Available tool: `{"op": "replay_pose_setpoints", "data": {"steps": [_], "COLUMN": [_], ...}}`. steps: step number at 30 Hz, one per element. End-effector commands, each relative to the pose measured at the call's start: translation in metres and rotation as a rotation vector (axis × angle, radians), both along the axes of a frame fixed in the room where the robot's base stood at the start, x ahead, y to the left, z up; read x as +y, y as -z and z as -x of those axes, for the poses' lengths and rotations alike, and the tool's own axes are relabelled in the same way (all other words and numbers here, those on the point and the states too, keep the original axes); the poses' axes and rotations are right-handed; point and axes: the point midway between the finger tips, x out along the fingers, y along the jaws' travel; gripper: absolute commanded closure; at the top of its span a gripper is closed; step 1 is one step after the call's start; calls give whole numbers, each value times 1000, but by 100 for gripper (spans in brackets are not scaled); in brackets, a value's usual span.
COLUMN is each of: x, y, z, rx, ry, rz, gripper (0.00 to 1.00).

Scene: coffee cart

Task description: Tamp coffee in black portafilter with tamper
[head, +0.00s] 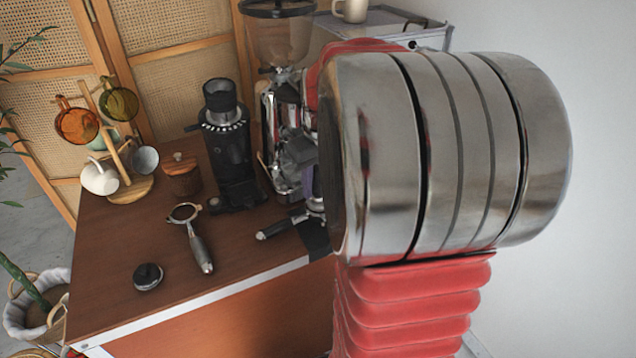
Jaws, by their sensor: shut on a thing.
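A portafilter with a black handle (280,228) lies near the counter's front edge, beside my arm. Its basket end is partly hidden behind my arm, so I cannot see the coffee in it. A dark mat-like piece (316,243) shows under it at the edge. A second portafilter (200,247) with a dark and silver handle lies apart to the left, its round head toward the back. A small round black tool (148,276), possibly a tamper, stands at the front left. My silver and red arm fills the right side. My gripper is hidden behind it, as is anything held.
A black grinder (228,150) and a silver machine with a hopper (280,35) stand behind the portafilters. A brown lidded jar (182,175) and a wooden mug stand (130,188) with several cups are at back left. The counter's front left (105,270) has free room.

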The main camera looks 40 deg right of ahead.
Motion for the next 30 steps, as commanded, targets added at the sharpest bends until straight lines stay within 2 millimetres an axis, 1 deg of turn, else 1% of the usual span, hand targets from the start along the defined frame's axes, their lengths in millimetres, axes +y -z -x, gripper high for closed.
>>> {"op": "replay_pose_setpoints", "data": {"steps": [30], "x": [0], "y": [7], "z": [-1], "rx": [-2], "ry": [-1], "rz": [1], "gripper": [95]}}
